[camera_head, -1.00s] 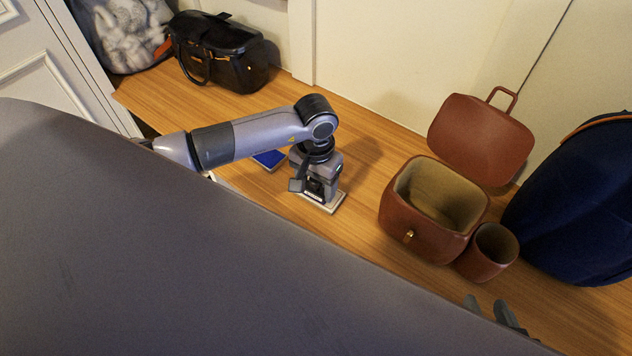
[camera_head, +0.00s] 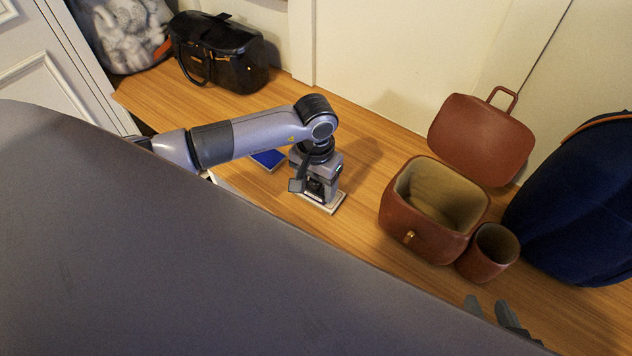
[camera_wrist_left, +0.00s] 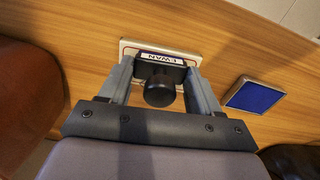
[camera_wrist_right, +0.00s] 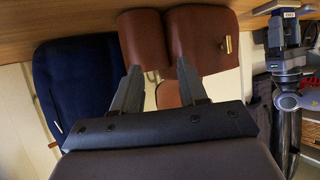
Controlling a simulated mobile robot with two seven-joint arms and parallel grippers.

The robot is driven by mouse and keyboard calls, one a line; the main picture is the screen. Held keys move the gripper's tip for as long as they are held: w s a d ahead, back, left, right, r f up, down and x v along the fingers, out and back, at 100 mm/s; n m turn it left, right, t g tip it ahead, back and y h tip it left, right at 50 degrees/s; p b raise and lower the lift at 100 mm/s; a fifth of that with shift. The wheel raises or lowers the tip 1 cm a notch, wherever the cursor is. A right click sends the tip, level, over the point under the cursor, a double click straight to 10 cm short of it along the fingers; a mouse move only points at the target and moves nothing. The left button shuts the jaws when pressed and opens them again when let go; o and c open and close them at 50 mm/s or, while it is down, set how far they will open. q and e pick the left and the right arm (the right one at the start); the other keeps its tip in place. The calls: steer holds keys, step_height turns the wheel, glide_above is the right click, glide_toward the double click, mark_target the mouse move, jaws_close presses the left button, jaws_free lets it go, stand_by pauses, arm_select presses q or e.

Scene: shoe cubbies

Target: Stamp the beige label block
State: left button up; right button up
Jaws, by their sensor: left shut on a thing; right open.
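The beige label block (camera_head: 339,204) lies on the wooden bench; in the left wrist view its pale rim (camera_wrist_left: 127,45) surrounds a lettered strip (camera_wrist_left: 162,58). My left gripper (camera_head: 318,190) points down over the block. It is shut on a dark stamp with a round black knob (camera_wrist_left: 160,92), held between the fingers (camera_wrist_left: 160,75). The stamp is over the block; whether its face touches is hidden. A blue ink pad (camera_head: 268,159) lies left of the block and also shows in the left wrist view (camera_wrist_left: 255,96). My right gripper (camera_wrist_right: 161,76) is open and empty.
An open brown case (camera_head: 425,235) with raised lid (camera_head: 480,140) and a small brown cup (camera_head: 487,252) stand right of the block. A navy bag (camera_head: 575,205) is far right. A black handbag (camera_head: 222,52) is at the back left. Bench between block and case is clear.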

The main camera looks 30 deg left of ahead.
arm_select(q)
steer(key=shift+s, duration=0.15)
steer(key=shift+r+p, duration=0.7)
steer(key=shift+r, duration=0.15)
steer(key=shift+r+p, duration=1.6)
steer(key=shift+r, duration=1)
arm_select(e)
step_height(320, 180, up, 3)
steer(key=shift+r, duration=0.15)
arm_select(q)
steer(key=shift+w, duration=0.2)
